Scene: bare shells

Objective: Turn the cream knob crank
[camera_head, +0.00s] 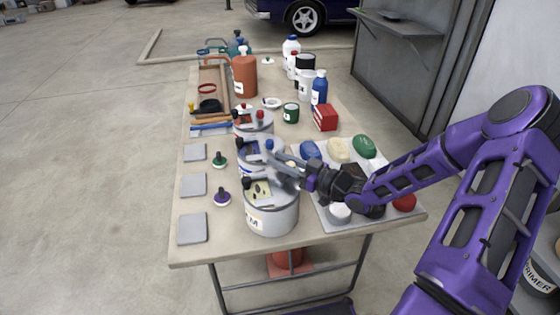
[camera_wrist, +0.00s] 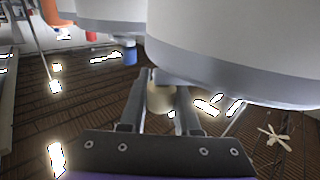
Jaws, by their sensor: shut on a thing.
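My gripper (camera_head: 280,170) is above the nearest grey paint can (camera_head: 272,218), at the front of the table in the head view. In the wrist view my gripper's two fingers (camera_wrist: 161,100) are closed around a cream knob (camera_wrist: 160,96), one on each side. In the head view the fingers hide most of the knob and its crank. The can is upright with a white label. Behind it stand a can with a blue knob (camera_head: 269,145) and one with a red knob (camera_head: 260,115).
A light tray (camera_head: 322,214) with coloured lumps lies to the right, under my arm. Grey square pads (camera_head: 192,229) and small green and purple knobbed pieces (camera_head: 221,198) lie to the left. Bottles, a red box (camera_head: 325,117) and an orange jug (camera_head: 244,76) stand farther back.

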